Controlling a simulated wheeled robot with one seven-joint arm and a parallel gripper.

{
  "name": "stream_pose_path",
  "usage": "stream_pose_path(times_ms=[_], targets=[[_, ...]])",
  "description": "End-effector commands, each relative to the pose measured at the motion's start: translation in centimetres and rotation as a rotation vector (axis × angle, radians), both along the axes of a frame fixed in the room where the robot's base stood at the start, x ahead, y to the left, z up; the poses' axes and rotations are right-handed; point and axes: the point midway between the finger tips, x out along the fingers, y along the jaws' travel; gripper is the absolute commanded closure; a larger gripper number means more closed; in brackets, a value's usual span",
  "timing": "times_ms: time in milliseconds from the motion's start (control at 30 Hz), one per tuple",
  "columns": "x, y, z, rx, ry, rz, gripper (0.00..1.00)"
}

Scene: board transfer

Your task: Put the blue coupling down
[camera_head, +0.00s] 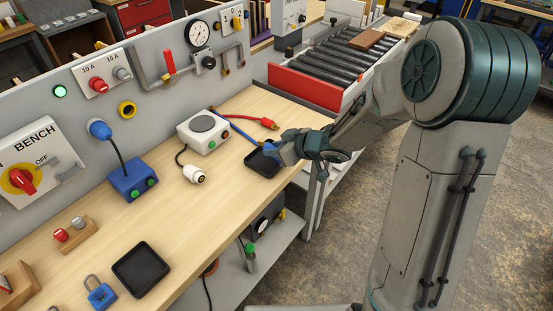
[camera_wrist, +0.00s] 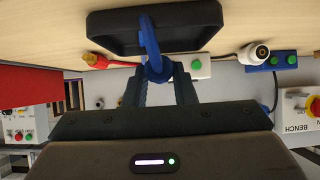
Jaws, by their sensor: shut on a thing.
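The blue coupling (camera_wrist: 158,71) is between my gripper's fingers in the wrist view, with a blue curved part, seemingly its cord, rising from it in front of a black tray (camera_wrist: 108,24). My gripper (camera_wrist: 160,84) is shut on it. In the head view my gripper (camera_head: 280,150) is low beside and partly over the far black tray (camera_head: 258,165) near the bench's front edge. A blue cord (camera_head: 225,125) runs toward it there. The fingers mostly hide the coupling, and I cannot tell whether it touches the tray.
A white box (camera_head: 203,132) and white connector (camera_head: 194,174) are left of the tray; a red connector (camera_head: 266,122) lies behind it. A blue box (camera_head: 132,180) stands farther left. A second black tray (camera_head: 141,270) is empty. Bare bench (camera_head: 160,215) lies between the trays.

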Motion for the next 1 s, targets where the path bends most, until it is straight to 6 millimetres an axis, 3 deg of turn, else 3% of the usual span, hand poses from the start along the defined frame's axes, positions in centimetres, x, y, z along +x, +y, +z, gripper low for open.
stream_pose_path(times_ms=[33, 200, 600, 633, 700, 1000], targets=[[-0.1, 0.0, -1.4, 0.000, 0.005, -0.001, 0.99], [0.0, 0.0, -3.1, 0.001, 0.004, 0.000, 0.99], [0.0, 0.0, -3.5, 0.000, 0.002, 0.001, 0.99], [0.0, 0.0, -3.5, 0.000, 0.002, 0.001, 0.73], [0.0, 0.0, -3.4, 0.000, 0.002, 0.001, 0.54], [0.0, 0.0, -3.3, 0.000, 0.002, 0.000, 0.54]])
